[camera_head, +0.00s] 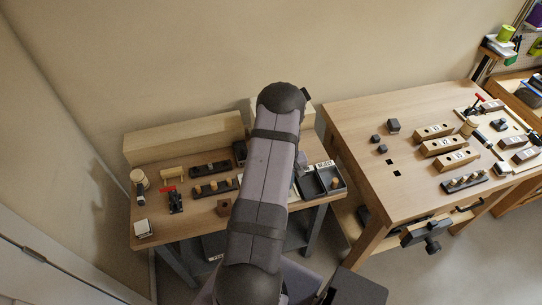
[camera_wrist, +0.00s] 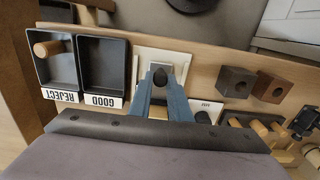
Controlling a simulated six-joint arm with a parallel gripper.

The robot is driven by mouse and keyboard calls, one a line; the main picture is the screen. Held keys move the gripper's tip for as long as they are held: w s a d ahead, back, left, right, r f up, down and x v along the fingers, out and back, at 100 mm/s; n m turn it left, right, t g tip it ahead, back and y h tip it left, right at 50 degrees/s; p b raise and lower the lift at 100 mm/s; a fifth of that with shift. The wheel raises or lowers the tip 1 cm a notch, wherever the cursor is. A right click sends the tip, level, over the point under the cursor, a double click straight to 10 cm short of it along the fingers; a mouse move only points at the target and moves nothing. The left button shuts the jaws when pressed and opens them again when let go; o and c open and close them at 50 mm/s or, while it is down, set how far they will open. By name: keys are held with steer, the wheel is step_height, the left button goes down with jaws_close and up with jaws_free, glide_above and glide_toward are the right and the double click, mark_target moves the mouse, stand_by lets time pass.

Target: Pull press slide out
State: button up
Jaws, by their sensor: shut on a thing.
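In the wrist view my gripper (camera_wrist: 160,80) has its two blue fingers close together around a small dark knob (camera_wrist: 159,77). The knob stands in front of a pale plate with a light frame (camera_wrist: 178,59), which seems to be the press slide. The fingers hide part of it, and I cannot tell how far the slide is out. In the head view my own arm covers the gripper and most of the press.
Beside the gripper are a black GOOD tray (camera_wrist: 104,66), empty, and a REJECT tray (camera_wrist: 57,70) with a wooden peg (camera_wrist: 48,48). A second bench (camera_head: 360,120) stands at right.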

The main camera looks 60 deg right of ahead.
steer(key=shift+s+a, duration=0.1)
stand_by(0.3)
steer(key=shift+s+a, duration=0.4)
steer(key=o, duration=0.8)
steer(key=shift+c, duration=0.2)
step_height(320, 180, up, 7)
steer(key=p, duration=0.4)
